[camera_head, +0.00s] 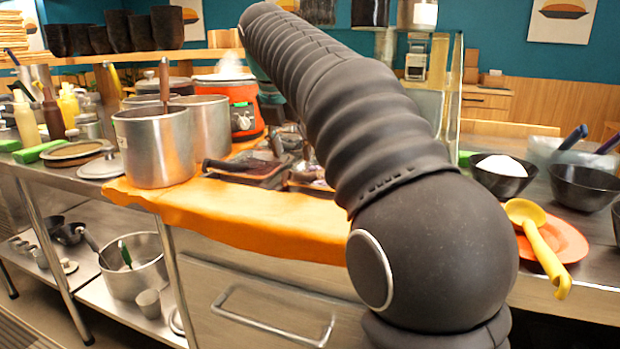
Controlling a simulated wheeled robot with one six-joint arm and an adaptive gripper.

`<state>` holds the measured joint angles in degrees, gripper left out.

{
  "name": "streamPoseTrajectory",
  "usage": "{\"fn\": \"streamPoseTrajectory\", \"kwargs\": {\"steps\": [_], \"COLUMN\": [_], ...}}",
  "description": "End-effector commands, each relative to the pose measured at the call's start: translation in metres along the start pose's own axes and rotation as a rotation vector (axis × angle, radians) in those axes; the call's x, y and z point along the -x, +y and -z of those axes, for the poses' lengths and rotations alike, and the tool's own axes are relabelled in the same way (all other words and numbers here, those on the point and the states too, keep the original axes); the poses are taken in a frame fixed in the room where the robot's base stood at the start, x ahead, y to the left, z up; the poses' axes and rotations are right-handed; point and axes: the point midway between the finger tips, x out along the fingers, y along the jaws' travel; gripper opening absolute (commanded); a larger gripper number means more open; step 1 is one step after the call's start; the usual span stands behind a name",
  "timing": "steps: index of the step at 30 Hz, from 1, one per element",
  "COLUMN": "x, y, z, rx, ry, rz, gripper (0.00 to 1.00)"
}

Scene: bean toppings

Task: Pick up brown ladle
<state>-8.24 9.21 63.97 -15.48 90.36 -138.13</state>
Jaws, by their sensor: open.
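A brown upright handle (164,80) rises out of the front silver pot (153,150). It looks like the brown ladle, but its bowl is hidden inside the pot. The pot stands on an orange cloth at the left of the counter. My black arm crosses the middle of the head view and runs up and away to the upper left. My gripper is not in view.
A second silver pot (209,122) stands close behind the front pot, with an orange cooker (245,108) beyond. Dark trays (245,168) lie to their right. A yellow ladle (540,247) rests on an orange plate (570,240) near black bowls (583,187).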

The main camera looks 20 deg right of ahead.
Motion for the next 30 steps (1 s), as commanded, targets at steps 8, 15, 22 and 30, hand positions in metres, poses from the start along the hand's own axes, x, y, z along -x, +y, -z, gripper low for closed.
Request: {"fn": "streamPoseTrajectory", "kwargs": {"steps": [8, 15, 22, 30], "x": [-0.020, -0.052, -0.061, -0.061], "y": [-0.002, -0.005, -0.005, -0.005], "z": [0.004, 0.010, 0.009, 0.009], "rx": [0.000, -0.001, -0.001, 0.000], "ry": [0.000, 0.000, -0.001, -0.001], "rz": [0.000, 0.000, -0.001, -0.001], "gripper": [0.54, 0.54, 0.54, 0.24]}}
